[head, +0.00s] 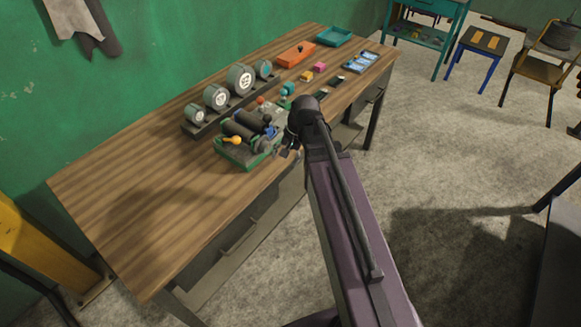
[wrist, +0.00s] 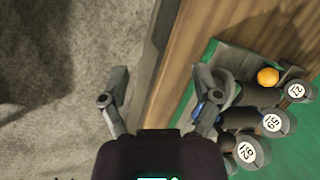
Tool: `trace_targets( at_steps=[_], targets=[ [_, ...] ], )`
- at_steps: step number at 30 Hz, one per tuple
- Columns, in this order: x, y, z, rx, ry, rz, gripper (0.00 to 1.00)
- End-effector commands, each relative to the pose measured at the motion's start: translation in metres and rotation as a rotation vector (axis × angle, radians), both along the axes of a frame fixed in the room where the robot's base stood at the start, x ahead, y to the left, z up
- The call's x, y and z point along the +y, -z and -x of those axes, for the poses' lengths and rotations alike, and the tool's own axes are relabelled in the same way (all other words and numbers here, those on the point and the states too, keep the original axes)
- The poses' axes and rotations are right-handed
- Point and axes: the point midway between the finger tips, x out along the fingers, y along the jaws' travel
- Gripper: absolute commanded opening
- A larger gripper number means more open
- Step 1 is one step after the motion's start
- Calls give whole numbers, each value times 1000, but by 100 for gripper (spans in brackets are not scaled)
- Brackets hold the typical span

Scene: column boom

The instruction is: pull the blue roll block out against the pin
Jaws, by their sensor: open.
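The green-based roller device (head: 232,158) sits near the front edge of the wooden bench, with dark rollers and an orange ball knob (head: 236,139) on it. A small blue part, likely the blue roll block (head: 270,130), shows at its right end. In the wrist view a bit of blue (wrist: 197,112) shows beside my right finger, mostly hidden by it. My gripper (head: 288,152) is beside the device's right end at the bench edge. In the wrist view my gripper (wrist: 160,78) is open, its fingers wide apart with nothing between them. I cannot make out the pin.
Several round gauges (head: 240,78) stand on a dark rail behind the device. An orange tray (head: 296,54), a teal tray (head: 334,37) and small coloured blocks lie further right. The bench's front left (head: 150,220) is clear. Below its edge is grey floor (wrist: 60,60).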

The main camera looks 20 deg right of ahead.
Motion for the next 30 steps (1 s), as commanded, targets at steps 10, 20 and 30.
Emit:
trace_targets(
  at_steps=[10, 20, 30],
  targets=[
    [3, -6, 34, -56, -271, 155, 81],
    [2, -12, 56, -82, -491, 274, 81],
    [1, -13, 61, -86, -557, 309, 81]
  ],
)
